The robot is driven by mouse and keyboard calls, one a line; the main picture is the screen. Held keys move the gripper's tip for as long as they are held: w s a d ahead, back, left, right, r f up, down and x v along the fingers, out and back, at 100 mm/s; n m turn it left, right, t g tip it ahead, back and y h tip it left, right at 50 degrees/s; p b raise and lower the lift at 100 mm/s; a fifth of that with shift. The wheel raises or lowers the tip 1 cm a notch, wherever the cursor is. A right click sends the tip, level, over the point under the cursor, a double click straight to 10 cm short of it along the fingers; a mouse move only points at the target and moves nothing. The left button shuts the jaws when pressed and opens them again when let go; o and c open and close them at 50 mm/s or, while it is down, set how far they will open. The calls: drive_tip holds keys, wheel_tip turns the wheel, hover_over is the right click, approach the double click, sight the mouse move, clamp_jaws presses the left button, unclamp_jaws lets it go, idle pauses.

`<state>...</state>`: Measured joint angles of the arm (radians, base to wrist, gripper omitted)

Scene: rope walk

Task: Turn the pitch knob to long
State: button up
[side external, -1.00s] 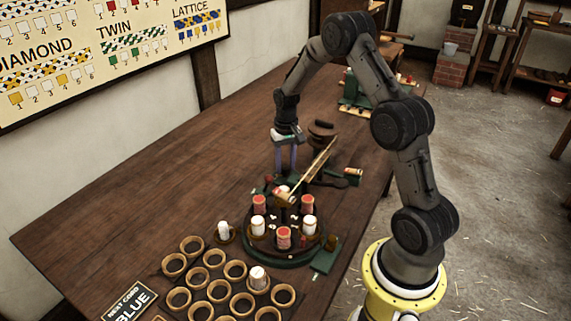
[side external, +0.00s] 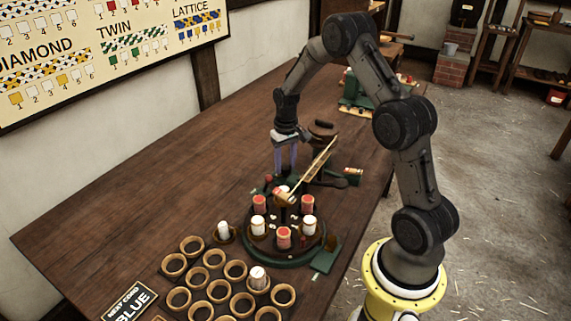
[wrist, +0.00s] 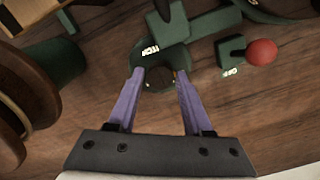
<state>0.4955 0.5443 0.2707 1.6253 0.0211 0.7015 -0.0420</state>
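The pitch knob (wrist: 157,78) is a small dark green part beside a white label that appears to read PITCH, in the wrist view. My gripper (wrist: 159,73) has two purple fingers standing apart, one on each side of the knob as seen from above. I cannot tell whether they touch it or at what height they are. The knob's setting is not readable. In the side view my gripper (side external: 285,172) points straight down behind the round spool carousel (side external: 290,262); the knob is hidden there.
A red ball on a green mount (wrist: 262,52) is right of the knob. A large spool (wrist: 22,110) stands at left in the wrist view. A slanted pale bar (side external: 318,168) rises close right of my gripper. The table's left side is clear.

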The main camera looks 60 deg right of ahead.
sight(286, 167)
drive_tip(key=shift+o, duration=1.3)
wheel_tip(286, 167, up, 14)
drive_tip(key=shift+f, duration=0.1)
